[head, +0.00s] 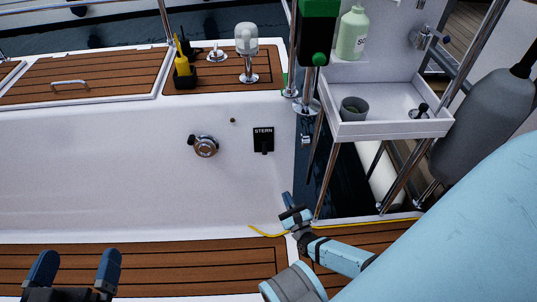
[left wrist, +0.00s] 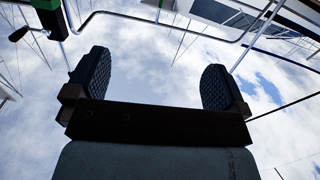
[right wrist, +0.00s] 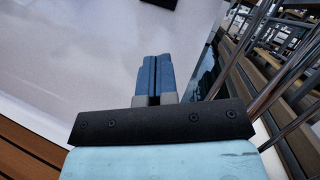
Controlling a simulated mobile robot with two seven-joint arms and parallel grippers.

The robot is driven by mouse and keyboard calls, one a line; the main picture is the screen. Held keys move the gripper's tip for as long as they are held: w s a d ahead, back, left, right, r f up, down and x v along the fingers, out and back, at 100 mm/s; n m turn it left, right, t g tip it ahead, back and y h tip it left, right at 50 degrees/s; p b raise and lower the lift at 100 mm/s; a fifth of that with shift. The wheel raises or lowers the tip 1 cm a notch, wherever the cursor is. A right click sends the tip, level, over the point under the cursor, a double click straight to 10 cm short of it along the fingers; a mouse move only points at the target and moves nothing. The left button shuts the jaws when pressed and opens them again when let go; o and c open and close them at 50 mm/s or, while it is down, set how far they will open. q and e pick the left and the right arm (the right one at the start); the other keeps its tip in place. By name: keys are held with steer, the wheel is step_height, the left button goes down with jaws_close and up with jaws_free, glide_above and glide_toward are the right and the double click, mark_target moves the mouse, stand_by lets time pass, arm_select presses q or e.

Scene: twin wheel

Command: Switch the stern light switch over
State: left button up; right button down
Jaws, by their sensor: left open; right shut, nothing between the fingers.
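The stern light switch is a black panel labelled STERN (head: 263,140) on the white cockpit wall, right of a round metal fitting. Its dark lower edge also shows at the top of the right wrist view (right wrist: 160,3). My right gripper (head: 287,199) is shut and empty, below and slightly right of the panel, apart from it. Its closed blue fingers show in the right wrist view (right wrist: 154,62). My left gripper (head: 75,262) is open and empty at the lower left, over the teak bench. In the left wrist view its fingers (left wrist: 160,78) point at the sky. The switch lever's position is too small to tell.
A round metal fitting (head: 205,146) is on the wall. A white tray stand (head: 392,130) with a grey cup (head: 354,108) is at right. A green box (head: 318,30) hangs on a pole. A yellow line (head: 268,235) lies near my right gripper. The wall before the panel is clear.

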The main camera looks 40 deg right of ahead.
steer(key=b, duration=0.3)
glide_toward(264, 148)
step_height(264, 148, down, 4)
steer(key=w+d, duration=0.2)
steer(key=w, duration=0.1)
arm_select(q)
steer(key=shift+w+a+r+m+t+h, duration=0.15)
steer(key=shift+w+a+m+t, duration=0.2)
steer(key=shift+m, duration=0.2)
steer(key=shift+w+a+r+m+t+h, duration=0.15)
steer(key=shift+w+m+t, duration=0.1)
steer(key=shift+w+m, duration=0.25)
arm_select(e)
steer(key=r, duration=0.1)
steer(key=w+r, duration=0.2)
steer(key=shift+w+a+r, duration=0.1)
steer(key=shift+a+r, duration=0.2)
steer(key=shift+a, duration=0.05)
arm_select(q)
steer(key=shift+s+r, duration=0.1)
steer(key=shift+r, duration=0.05)
